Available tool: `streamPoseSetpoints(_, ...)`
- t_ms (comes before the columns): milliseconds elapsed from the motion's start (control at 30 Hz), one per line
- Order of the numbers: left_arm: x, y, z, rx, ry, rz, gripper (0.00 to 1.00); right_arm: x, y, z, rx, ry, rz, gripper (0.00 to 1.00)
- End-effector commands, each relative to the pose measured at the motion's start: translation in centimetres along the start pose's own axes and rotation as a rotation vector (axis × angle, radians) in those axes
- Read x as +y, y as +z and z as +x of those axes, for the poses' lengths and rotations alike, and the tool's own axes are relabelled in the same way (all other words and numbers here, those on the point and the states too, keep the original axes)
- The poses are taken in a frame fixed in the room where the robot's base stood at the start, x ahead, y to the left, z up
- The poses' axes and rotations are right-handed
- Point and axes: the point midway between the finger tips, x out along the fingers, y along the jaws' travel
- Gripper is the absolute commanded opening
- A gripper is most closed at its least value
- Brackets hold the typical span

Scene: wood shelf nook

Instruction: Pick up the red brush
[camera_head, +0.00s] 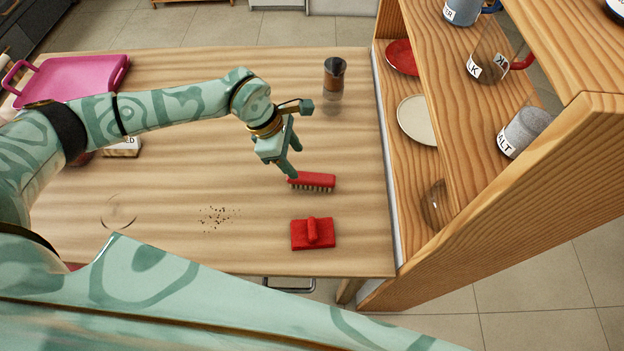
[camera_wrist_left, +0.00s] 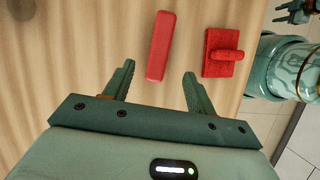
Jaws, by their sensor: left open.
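The red brush (camera_head: 312,181) lies on the wooden table, bristles down, near the table's right side. My left gripper (camera_head: 294,162) is just above and beside the brush's left end, with its fingers pointing down. In the left wrist view the brush (camera_wrist_left: 161,46) lies beyond and between the two spread fingertips of my left gripper (camera_wrist_left: 160,72). The jaws are open and nothing is between them. My right gripper (camera_wrist_left: 294,12) may be the green piece at the upper right edge of the left wrist view; its jaw state is unclear.
A red block with a handle (camera_head: 313,233) lies nearer the front edge. Dark crumbs (camera_head: 218,216) are scattered left of it. A pepper mill (camera_head: 334,78) stands at the back. A pink tray (camera_head: 75,78) lies at the far left. A wooden shelf (camera_head: 480,215) borders the table's right side.

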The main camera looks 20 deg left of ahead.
Motion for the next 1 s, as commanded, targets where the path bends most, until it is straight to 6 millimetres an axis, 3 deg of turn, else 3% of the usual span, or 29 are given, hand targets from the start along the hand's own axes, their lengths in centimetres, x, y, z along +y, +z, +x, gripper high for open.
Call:
streamPoseSetpoints(33,-0.1,-0.1,1.6,0.0,-0.006,-0.002,0.56,-0.1,0.2,0.5,-0.003,-0.001,0.0,0.36)
streamPoseSetpoints(100,-0.1,-0.1,3.0,0.0,-0.003,-0.001,0.56,-0.1,0.2,0.8,-0.005,-0.002,0.0,0.36)
streamPoseSetpoints(367,0.0,0.0,5.5,-0.001,-0.001,-0.001,0.56,-0.2,0.3,1.4,-0.007,-0.003,-0.001,0.36)
streamPoseSetpoints(600,-0.1,0.2,9.5,0.0,-0.004,-0.001,0.56,-0.4,0.7,2.6,-0.015,-0.008,0.0,0.36)
streamPoseSetpoints(1000,0.0,0.2,10.3,0.0,0.0,0.0,0.56,-0.4,0.6,2.7,-0.014,-0.008,0.0,0.36)
